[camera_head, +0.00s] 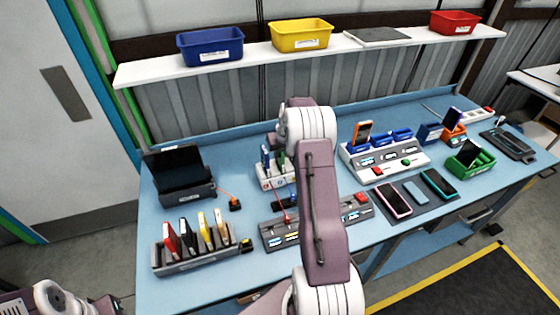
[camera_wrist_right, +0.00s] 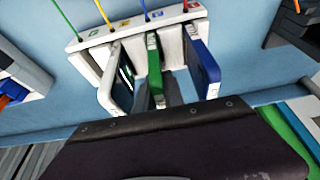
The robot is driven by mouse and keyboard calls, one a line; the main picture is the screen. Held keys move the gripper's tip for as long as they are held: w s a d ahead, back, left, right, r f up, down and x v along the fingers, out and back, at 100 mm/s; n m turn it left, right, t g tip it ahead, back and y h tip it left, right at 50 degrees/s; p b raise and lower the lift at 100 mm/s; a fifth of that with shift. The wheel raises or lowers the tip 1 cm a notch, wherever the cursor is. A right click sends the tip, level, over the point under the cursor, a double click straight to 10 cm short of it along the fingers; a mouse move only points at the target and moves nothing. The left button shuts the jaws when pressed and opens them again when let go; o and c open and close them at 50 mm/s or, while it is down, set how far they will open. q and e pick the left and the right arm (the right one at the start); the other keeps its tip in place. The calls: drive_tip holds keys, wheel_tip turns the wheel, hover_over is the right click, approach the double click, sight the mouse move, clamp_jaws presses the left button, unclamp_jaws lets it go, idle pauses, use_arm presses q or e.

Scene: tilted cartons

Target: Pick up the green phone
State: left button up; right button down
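The green phone (camera_wrist_right: 155,78) stands on edge in a white slotted rack (camera_wrist_right: 95,38), in the right wrist view. A white phone with a dark screen (camera_wrist_right: 118,85) is left of it and a blue phone (camera_wrist_right: 203,62) is right. The head view shows the rack (camera_head: 268,184) on the blue bench, with the green phone (camera_head: 281,158) partly behind my right arm.
A grey rack (camera_head: 195,262) with several upright items stands front left. A grey strip (camera_head: 285,237) lies in front of the white rack. A white control box (camera_head: 385,165), a green holder (camera_head: 470,158) and flat phones (camera_head: 438,184) are to the right. A shelf (camera_head: 240,60) with bins runs behind.

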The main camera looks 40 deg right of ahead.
drive_tip(key=shift+w, duration=0.1)
wheel_tip(320, 180, up, 10)
drive_tip(key=shift+r+b, duration=0.1)
drive_tip(key=shift+b, duration=0.45)
drive_tip(key=shift+r+p, duration=0.7)
drive_tip(key=shift+p, duration=0.2)
wheel_tip(320, 180, up, 7)
drive_tip(key=p, duration=0.7)
drive_tip(key=shift+r, duration=0.2)
drive_tip(key=shift+f, duration=0.1)
